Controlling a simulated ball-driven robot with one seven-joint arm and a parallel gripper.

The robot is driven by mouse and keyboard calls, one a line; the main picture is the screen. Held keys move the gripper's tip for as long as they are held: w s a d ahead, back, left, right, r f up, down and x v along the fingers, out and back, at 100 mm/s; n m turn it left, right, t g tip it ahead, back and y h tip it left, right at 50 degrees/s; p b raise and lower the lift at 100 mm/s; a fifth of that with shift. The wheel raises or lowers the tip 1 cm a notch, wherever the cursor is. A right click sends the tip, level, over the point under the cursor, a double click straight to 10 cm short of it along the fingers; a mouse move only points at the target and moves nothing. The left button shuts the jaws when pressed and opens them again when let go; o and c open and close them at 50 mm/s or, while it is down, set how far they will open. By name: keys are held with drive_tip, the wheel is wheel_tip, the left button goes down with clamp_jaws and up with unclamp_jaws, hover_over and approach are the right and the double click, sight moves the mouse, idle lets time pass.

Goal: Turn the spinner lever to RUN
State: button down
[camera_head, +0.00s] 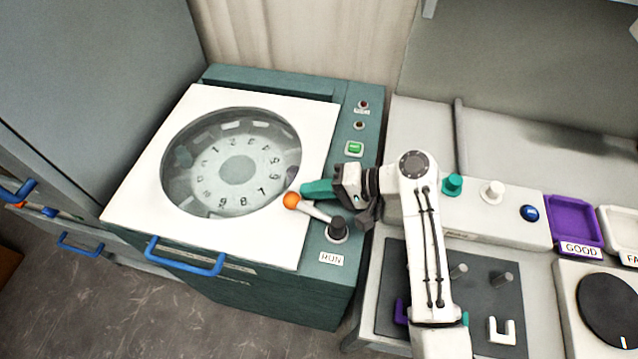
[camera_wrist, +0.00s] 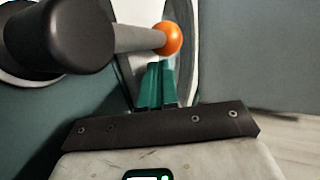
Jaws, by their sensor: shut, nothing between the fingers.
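The spinner (camera_head: 340,110) is a green cabinet with a white lid and a round window showing a numbered rotor. Its lever has a black hub (camera_head: 337,229), a grey arm and an orange ball (camera_head: 291,200). The lever points up and to the left from the hub, over the lid's right edge. The RUN label (camera_head: 331,258) is just below the hub. My gripper (camera_head: 305,190), with green fingers, is shut and empty just above the ball. In the wrist view the fingertips (camera_wrist: 160,68) are right by the orange ball (camera_wrist: 168,38); I cannot tell whether they touch it.
A green button (camera_head: 354,148) and small lamps are on the spinner's right strip. A blue handle (camera_head: 186,256) is on the lid's front. To the right are a bench with pegs, a purple GOOD tray (camera_head: 573,222) and a black disc (camera_head: 610,308).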

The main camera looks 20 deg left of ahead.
drive_tip(key=shift+s+a+f+n+g+b, duration=0.1)
drive_tip(key=shift+s+a+n+g+b, duration=0.3)
drive_tip(key=shift+s+n+g, duration=0.25)
drive_tip(key=shift+s+a+g+p, duration=0.25)
drive_tip(key=shift+s+a+p, duration=0.05)
drive_tip(key=shift+s+p, duration=0.2)
